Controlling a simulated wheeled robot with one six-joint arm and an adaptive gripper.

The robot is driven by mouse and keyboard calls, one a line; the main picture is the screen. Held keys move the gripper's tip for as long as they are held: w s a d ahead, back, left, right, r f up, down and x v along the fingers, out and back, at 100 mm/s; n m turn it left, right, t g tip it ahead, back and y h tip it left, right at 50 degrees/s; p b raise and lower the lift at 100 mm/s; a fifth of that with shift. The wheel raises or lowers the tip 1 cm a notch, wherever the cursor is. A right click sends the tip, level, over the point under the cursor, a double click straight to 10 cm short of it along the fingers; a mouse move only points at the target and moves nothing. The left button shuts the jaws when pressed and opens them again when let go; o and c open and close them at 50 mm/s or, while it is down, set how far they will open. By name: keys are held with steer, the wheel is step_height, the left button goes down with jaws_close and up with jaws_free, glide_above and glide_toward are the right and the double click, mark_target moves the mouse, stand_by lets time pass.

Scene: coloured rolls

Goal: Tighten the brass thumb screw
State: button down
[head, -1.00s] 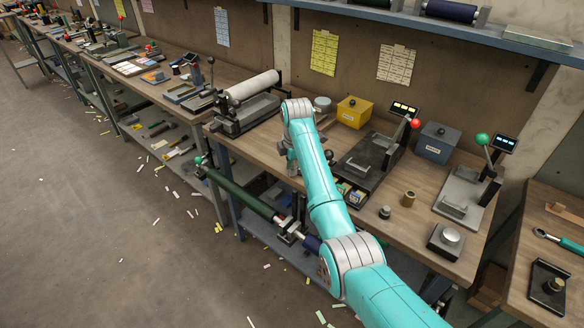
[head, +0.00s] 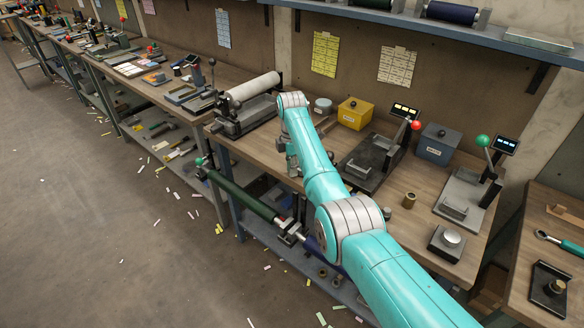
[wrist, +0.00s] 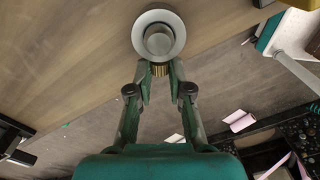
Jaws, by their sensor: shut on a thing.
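In the wrist view my gripper (wrist: 160,77) has its two green fingers closed in on a ribbed brass piece (wrist: 160,70), which looks like the thumb screw. Only a small part of the brass shows. A grey round flange with a short stub (wrist: 159,20) sits right above it in the picture and hides the rest. In the head view my gripper (head: 292,163) is at the front edge of the wooden bench (head: 400,177), partly hidden by my turquoise arm. The screw itself cannot be made out there.
A green roll (head: 243,196) lies along the bench front, below and left of my gripper. A pale roller machine (head: 252,88) stands behind left. A black press with a red knob (head: 415,125), a yellow box (head: 355,112) and a brass cylinder (head: 409,200) stand to the right.

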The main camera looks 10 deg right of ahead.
steer(key=shift+w+r, duration=0.15)
steer(key=shift+w, duration=0.05)
stand_by(0.5)
steer(key=c, duration=1.4)
jaws_free()
steer(key=o, duration=0.3)
steer(key=shift+o, duration=0.2)
step_height(320, 180, up, 12)
